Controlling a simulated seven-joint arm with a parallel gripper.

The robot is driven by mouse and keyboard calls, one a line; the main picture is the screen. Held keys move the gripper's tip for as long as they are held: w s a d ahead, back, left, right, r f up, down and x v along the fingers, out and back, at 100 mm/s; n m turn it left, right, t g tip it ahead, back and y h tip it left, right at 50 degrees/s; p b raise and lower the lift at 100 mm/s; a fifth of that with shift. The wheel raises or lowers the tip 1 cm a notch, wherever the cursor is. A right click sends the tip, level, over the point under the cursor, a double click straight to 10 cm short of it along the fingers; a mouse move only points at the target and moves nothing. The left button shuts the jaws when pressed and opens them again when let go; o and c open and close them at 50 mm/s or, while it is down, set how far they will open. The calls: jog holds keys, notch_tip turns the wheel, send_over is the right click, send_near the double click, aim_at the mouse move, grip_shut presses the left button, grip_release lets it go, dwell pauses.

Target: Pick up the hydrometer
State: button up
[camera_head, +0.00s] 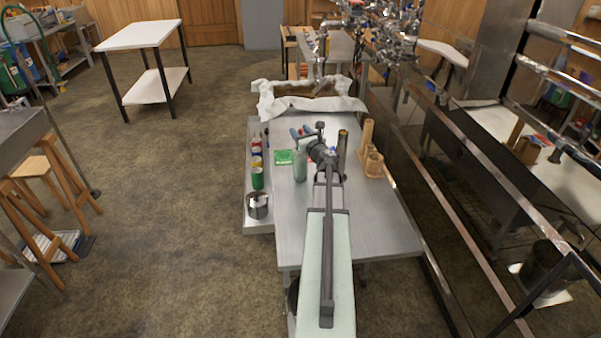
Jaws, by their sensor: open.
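My gripper (306,137) is at the far end of my arm, over the middle of the metal table (372,225). It is open and looks empty, though its fingertips are small and hard to make out. I cannot pick out the hydrometer for certain. A tall dark cylinder (342,148) stands upright just right of my gripper, and my arm partly covers its foot. A wooden stand (373,163) with upright tubes is farther right. A green bottle (300,166) stands just left of my wrist.
A side shelf along the table's left edge holds several small jars (257,177) and a metal pot (257,205). A green card (283,157) lies flat. A cloth-draped basin (310,100) is behind. Metal rails (440,175) run along the right. The table's front right is clear.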

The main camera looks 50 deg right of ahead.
jog(key=shift+c, duration=0.2)
jog(key=c, duration=0.7)
